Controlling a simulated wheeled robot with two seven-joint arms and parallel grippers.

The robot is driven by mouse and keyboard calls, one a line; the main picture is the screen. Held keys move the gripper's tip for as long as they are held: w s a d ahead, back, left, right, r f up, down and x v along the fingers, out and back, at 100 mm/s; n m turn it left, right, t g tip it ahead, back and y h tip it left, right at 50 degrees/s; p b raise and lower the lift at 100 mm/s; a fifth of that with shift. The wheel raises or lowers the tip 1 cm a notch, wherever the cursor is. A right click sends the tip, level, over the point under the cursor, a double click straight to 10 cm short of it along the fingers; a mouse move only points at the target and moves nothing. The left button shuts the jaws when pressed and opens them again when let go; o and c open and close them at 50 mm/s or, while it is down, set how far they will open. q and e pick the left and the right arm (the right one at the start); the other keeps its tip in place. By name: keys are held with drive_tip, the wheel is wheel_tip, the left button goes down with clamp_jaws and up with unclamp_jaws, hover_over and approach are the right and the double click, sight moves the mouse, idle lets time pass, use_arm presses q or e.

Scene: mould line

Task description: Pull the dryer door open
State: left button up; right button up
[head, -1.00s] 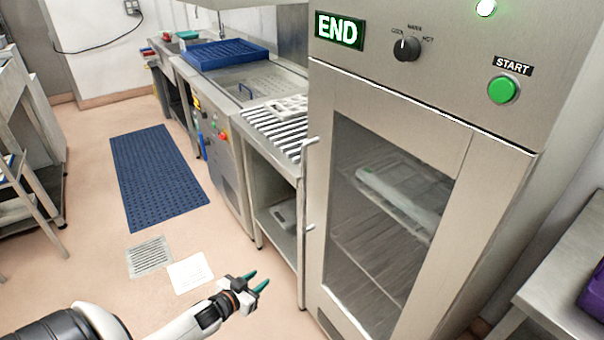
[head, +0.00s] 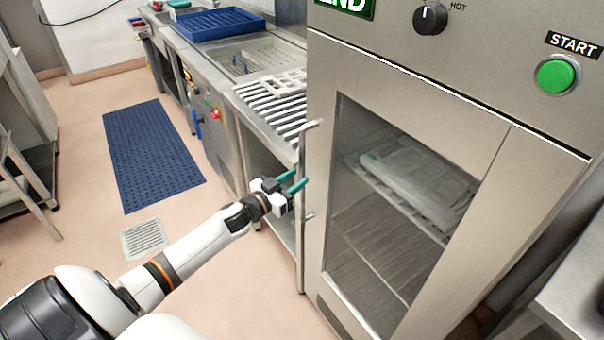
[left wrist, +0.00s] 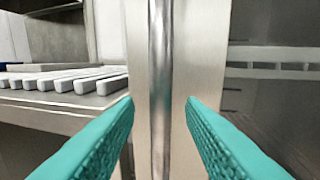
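The dryer door (head: 318,232) is shut, a steel frame around a dark glass window (head: 395,200). Its vertical bar handle (head: 302,170) runs along the door's left edge, and the handle also stands upright in the middle of the left wrist view (left wrist: 160,80). My left gripper (head: 294,182) is at the handle's height, its teal fingers pointing at it. In the left wrist view the open fingers (left wrist: 160,110) lie to either side of the bar, with gaps on both sides. How deep the bar is between them I cannot tell. My right gripper is not in view.
A green START button (head: 556,74) and a dial (head: 430,19) are above the door. A slatted roller table (head: 275,105) stands left of the dryer, with a blue rack (head: 215,27) beyond. A blue floor mat (head: 150,155) lies on open floor at left.

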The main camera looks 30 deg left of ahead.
sight(300, 177)
use_arm(q)
drive_tip(key=shift+w+d, duration=0.15)
drive_tip(key=shift+w, duration=0.65)
drive_tip(key=shift+w+d, duration=0.15)
drive_tip(key=shift+w, duration=0.6)
clamp_jaws()
